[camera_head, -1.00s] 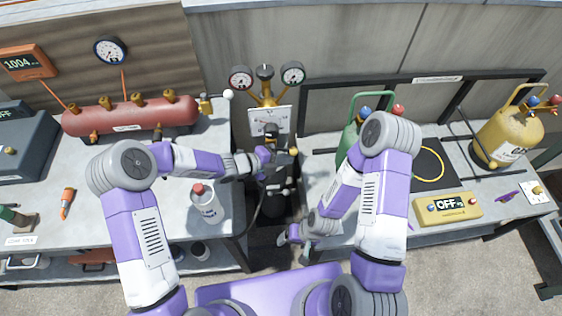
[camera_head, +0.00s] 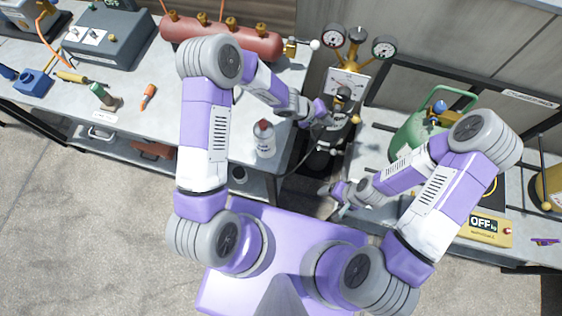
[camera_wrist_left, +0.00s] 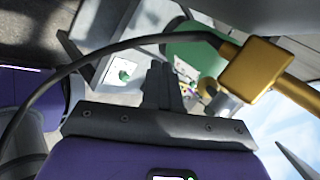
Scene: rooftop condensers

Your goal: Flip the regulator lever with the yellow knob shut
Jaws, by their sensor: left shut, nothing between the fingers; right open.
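The regulator stands on a dark cylinder (camera_head: 318,158) in the gap between two benches. It has two round gauges (camera_head: 333,36), brass fittings and a white dial plate (camera_head: 345,83). My left gripper (camera_head: 326,120) is at the cylinder's top, partly hidden. In the left wrist view its dark fingers (camera_wrist_left: 162,82) are shut and empty, beside a brass fitting (camera_wrist_left: 255,66) with a black hose. My right gripper (camera_head: 328,196) is open, lower right of the cylinder.
A red manifold tank (camera_head: 222,38) and a white bottle (camera_head: 264,138) are on the left bench. A green cylinder (camera_head: 408,135) and a yellow box reading OFF (camera_head: 500,232) are on the right bench. A black frame (camera_head: 372,86) stands behind. The floor at lower left is clear.

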